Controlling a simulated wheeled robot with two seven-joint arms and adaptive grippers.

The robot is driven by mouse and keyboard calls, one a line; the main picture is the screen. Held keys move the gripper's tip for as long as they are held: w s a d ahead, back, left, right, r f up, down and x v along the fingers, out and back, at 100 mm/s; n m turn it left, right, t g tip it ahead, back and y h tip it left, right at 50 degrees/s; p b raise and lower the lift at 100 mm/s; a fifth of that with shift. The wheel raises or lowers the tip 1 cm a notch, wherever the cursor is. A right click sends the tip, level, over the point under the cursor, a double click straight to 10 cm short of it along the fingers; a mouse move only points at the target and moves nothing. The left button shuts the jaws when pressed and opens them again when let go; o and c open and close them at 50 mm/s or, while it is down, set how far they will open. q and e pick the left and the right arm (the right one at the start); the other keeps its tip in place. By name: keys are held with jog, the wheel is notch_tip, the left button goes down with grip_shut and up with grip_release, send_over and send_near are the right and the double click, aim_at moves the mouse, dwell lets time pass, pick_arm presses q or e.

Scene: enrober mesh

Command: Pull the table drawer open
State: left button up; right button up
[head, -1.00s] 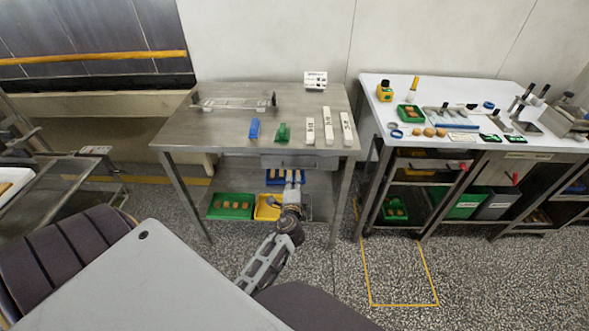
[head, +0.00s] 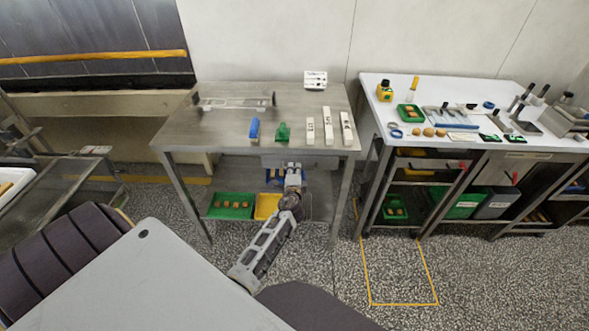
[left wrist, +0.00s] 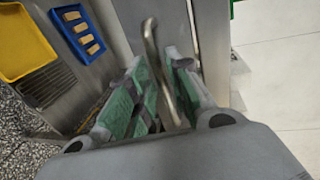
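The steel table (head: 215,130) stands ahead, with its drawer (head: 328,161) under the top at the right; the drawer front looks flush with the table. My left gripper (head: 293,166) is at the drawer front and hides its middle. In the left wrist view, the bent metal drawer handle (left wrist: 156,72) runs between the two green-padded fingers of my left gripper (left wrist: 160,88). The fingers are apart, around the handle; I cannot tell whether either touches it. My right gripper is not in view.
On the lower shelf are a green tray (head: 232,206), a yellow tray (head: 266,206) and a blue tray (head: 273,177). Blue and green items and white blocks stand on the top. A second table (head: 470,145) is close on the right. Speckled floor in front is clear.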

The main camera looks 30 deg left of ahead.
pick_arm(q)
jog(key=shift+x, duration=1.05)
grip_shut()
